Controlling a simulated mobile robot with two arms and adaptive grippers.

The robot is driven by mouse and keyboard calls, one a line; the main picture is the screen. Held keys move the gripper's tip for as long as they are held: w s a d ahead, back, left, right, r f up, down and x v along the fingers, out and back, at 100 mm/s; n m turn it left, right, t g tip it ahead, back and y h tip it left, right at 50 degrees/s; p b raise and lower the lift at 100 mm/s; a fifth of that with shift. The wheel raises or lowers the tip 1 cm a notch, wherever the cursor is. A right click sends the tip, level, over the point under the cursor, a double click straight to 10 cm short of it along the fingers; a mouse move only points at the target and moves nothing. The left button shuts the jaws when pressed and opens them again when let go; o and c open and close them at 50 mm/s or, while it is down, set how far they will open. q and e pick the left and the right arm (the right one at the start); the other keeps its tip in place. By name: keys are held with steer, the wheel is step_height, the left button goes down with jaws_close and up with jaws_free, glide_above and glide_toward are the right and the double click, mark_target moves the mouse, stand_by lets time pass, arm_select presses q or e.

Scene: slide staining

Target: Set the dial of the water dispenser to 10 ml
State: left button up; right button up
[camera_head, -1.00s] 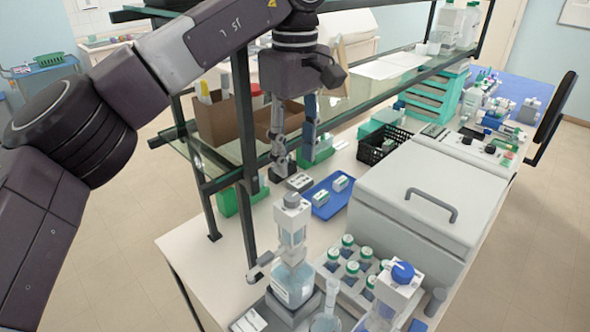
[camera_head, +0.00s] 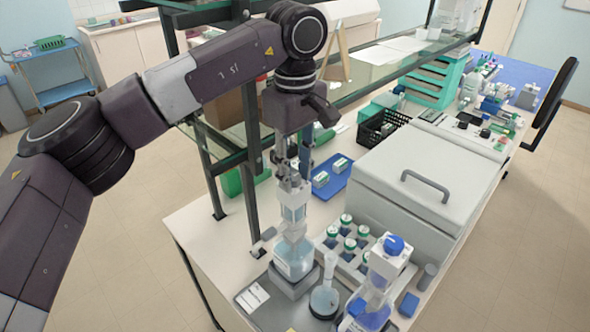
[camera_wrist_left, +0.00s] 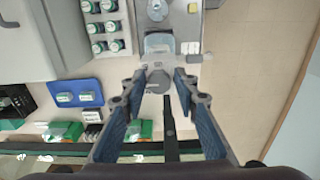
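The water dispenser (camera_head: 294,262) is a clear bottle with pale blue liquid and a tall grey-white head, standing upright on a grey base near the bench's front. My left gripper (camera_head: 291,172) points down at the top of this head. In the left wrist view the round grey top of the dispenser (camera_wrist_left: 159,80) shows between the fingertips of my left gripper (camera_wrist_left: 158,86). The fingers are apart, with visible gaps at both sides of it. I cannot read any dial setting. My right gripper is not in view.
A second dispenser with a blue cap (camera_head: 394,244) stands to the right. A dark shelf post (camera_head: 250,125) rises behind my gripper. A large grey lidded box (camera_head: 410,180) fills the right.

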arm_select(q)
steer(key=shift+w, duration=0.1)
jaws_close()
steer(key=shift+f+n+b, duration=0.1)
steer(key=shift+n+b, duration=0.3)
steer(key=shift+n, duration=0.1)
steer(key=n+b, duration=0.1)
steer(key=n, duration=0.2)
steer(key=shift+w+b, duration=0.1)
steer(key=shift+b, duration=0.25)
steer(key=n+b, duration=0.1)
steer(key=n, duration=0.2)
steer(key=shift+n, duration=0.4)
steer(key=n+b, duration=0.1)
steer(key=n, duration=0.1)
steer(key=shift+w+n, duration=0.1)
steer(key=shift+n, duration=0.3)
steer(key=n+b, duration=0.1)
steer(key=n, duration=0.3)
steer(key=shift+w, duration=0.1)
steer(key=shift+n+b, duration=0.5)
steer(key=shift+n, duration=1.2)
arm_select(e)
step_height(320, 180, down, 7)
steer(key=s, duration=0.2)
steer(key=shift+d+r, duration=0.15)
